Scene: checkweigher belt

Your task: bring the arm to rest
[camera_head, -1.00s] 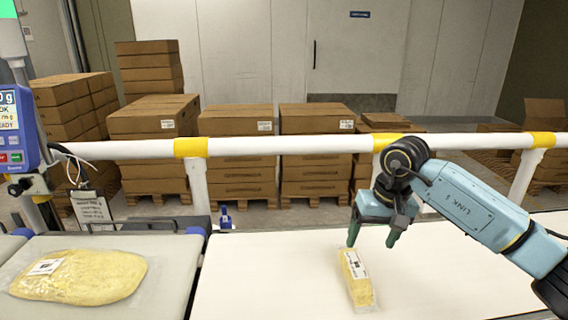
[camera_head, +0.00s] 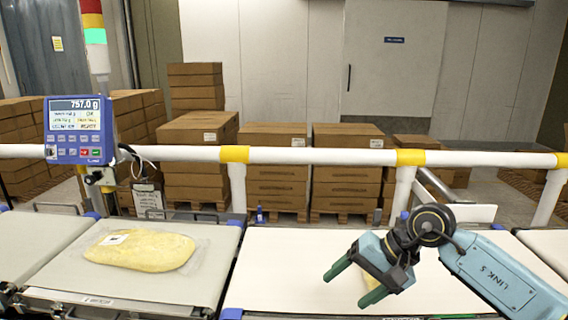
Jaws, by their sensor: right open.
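My right gripper (camera_head: 352,285) is in front of the white belt at the lower right, with its two green fingers spread apart and nothing between them. Its light blue arm (camera_head: 495,272) comes in from the right. My left gripper is not in view.
A larger yellow pack (camera_head: 140,250) with a white label lies on the weighing belt (camera_head: 70,280) at left. The blue display (camera_head: 79,130) reads 757.0 g. A white rail with yellow bands (camera_head: 325,156) runs behind the belts. Stacked cartons (camera_head: 273,170) stand beyond it.

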